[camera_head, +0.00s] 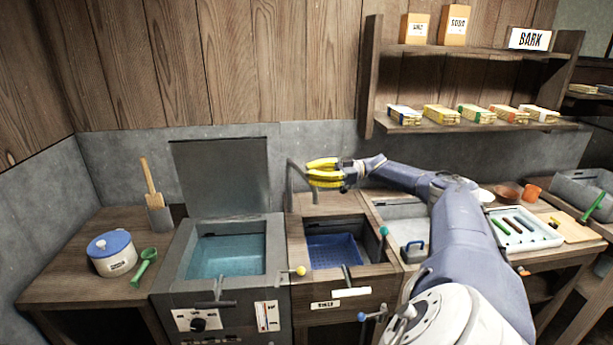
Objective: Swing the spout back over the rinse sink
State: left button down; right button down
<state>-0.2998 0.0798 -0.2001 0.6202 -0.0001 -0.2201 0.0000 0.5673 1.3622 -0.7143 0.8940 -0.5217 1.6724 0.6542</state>
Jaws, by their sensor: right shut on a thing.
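The spout (290,178) is a thin grey bent pipe behind the middle of the counter, near the back edge of the middle basin. My right gripper (310,173) has yellow fingers and is shut on the spout, at its right side; the fingers hide part of the contact. The middle basin (335,221), which I take for the rinse sink, holds a blue basket (335,251). The small label (325,305) on its front is hard to read. My left gripper is not in view.
Left of the middle basin is a teal water bath (228,256) with its grey lid (222,177) raised. A yellow-knobbed lever (299,270) and a teal knob (384,231) stand by the middle basin. A pale basin (403,211) lies to the right, partly behind my arm.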

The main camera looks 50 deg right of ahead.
jog(key=shift+s+d+r, duration=0.15)
jog(key=shift+d+r, duration=0.05)
jog(key=shift+d, duration=0.1)
dwell(0.4)
jog(key=c, duration=1.1)
grip_release()
jog(key=shift+s+f, duration=0.1)
jog(key=shift+c, duration=0.2)
jog(key=v, duration=0.7)
jog(key=shift+d, duration=0.25)
